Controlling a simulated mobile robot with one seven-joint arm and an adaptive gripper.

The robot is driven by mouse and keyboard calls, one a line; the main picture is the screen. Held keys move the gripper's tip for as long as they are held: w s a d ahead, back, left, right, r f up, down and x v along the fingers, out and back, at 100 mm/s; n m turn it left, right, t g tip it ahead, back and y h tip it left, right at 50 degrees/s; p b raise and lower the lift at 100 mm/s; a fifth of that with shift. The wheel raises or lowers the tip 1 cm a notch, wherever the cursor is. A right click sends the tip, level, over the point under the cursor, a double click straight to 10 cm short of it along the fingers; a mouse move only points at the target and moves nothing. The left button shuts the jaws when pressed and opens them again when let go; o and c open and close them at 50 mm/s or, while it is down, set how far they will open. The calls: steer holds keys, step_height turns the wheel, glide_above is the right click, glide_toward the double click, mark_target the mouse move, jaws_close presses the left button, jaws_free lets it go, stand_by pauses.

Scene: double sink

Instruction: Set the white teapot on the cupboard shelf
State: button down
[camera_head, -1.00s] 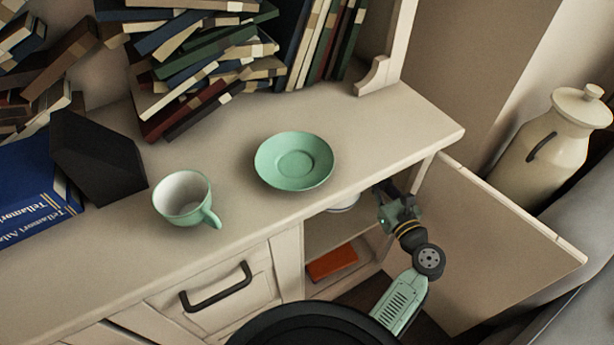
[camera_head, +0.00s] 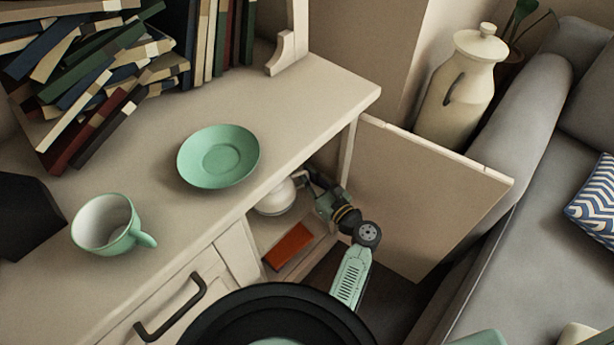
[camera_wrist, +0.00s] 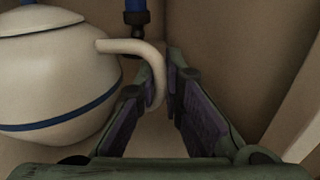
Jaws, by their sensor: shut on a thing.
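The white teapot (camera_head: 275,197) is inside the open cupboard, partly hidden under the counter top in the head view. In the wrist view the teapot (camera_wrist: 50,75) has a rounded white body with blue bands, a lid, and a curved handle on its right. My gripper (camera_wrist: 165,100) is shut on that handle, with a dark finger pad on either side of it. In the head view my gripper (camera_head: 310,184) reaches into the cupboard from the right, beside the teapot. The cupboard shelf (camera_head: 268,232) shows below the teapot. I cannot tell whether the teapot touches it.
An orange-red box (camera_head: 288,246) lies lower in the cupboard. The open door (camera_head: 430,205) stands to the right of my arm. A green saucer (camera_head: 218,157) and cup (camera_head: 108,225) sit on the counter above. A grey sofa (camera_head: 500,240) lies further right.

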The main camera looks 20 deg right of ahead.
stand_by(0.3)
steer(key=c, duration=2.2)
jaws_free()
steer(key=shift+f, duration=0.15)
steer(key=o, duration=0.5)
steer(key=shift+s+d, duration=0.1)
steer(key=shift+s, duration=0.1)
steer(key=v, duration=1.1)
steer(key=shift+s+r+b, duration=0.2)
steer(key=shift+s+b, duration=0.1)
steer(key=shift+b, duration=0.1)
steer(key=shift+d, duration=0.1)
